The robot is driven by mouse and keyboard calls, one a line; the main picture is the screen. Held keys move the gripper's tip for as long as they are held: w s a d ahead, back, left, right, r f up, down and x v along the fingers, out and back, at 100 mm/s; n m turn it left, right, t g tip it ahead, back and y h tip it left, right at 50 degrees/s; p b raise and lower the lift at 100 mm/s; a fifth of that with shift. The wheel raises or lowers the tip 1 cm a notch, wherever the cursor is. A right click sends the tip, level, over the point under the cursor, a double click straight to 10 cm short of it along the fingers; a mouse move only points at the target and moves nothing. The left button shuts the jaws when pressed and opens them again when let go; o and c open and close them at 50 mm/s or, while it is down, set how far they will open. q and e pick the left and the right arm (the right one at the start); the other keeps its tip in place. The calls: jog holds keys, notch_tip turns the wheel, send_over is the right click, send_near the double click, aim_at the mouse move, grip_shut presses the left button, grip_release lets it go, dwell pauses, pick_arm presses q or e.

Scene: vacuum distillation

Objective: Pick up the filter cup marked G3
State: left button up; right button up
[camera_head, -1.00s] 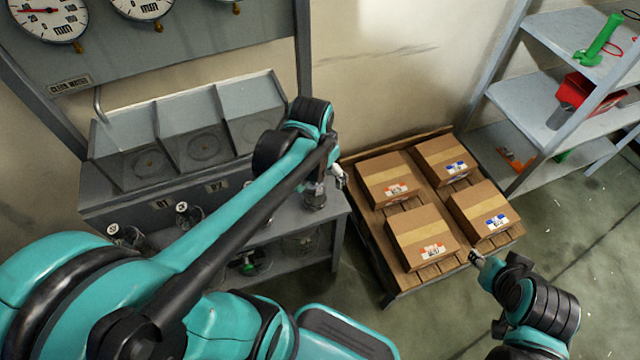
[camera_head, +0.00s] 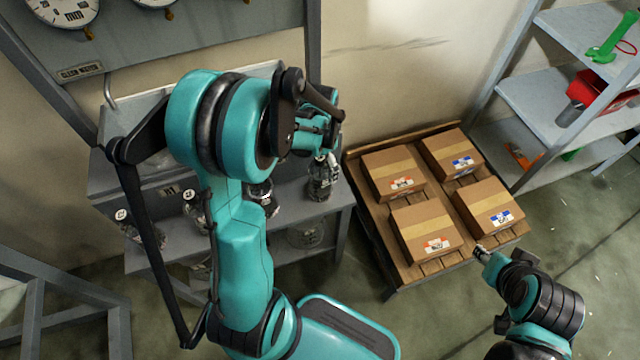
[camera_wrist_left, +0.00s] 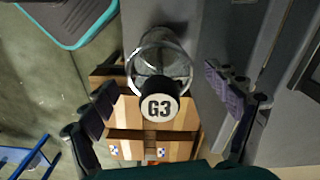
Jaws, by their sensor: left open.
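The filter cup marked G3 (camera_wrist_left: 160,108) shows in the left wrist view as a clear glass vessel with a round white label on its dark top. My left gripper (camera_wrist_left: 167,98) is open, with one finger on each side of the cup; I see no contact. In the head view, my left gripper (camera_head: 328,150) is over the right end of the grey bench, right at a glass vessel (camera_head: 320,182) that appears to be this cup. The arm hides part of the bench. My right gripper (camera_head: 483,252) is near the pallet, away from the cups; its jaws are too small to read.
Other glass vessels with dark tops (camera_head: 193,207) stand along the grey bench (camera_head: 290,215). A wooden pallet (camera_head: 390,275) with several cardboard boxes is to the right. A shelf unit (camera_head: 530,100) stands at the far right. Floor between is open.

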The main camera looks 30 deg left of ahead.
pick_arm(q)
jog(key=shift+f, duration=0.95)
jog(key=shift+r, duration=0.1)
jog(key=shift+c, duration=0.2)
jog(key=c, duration=1.9)
jog(key=shift+r, duration=0.1)
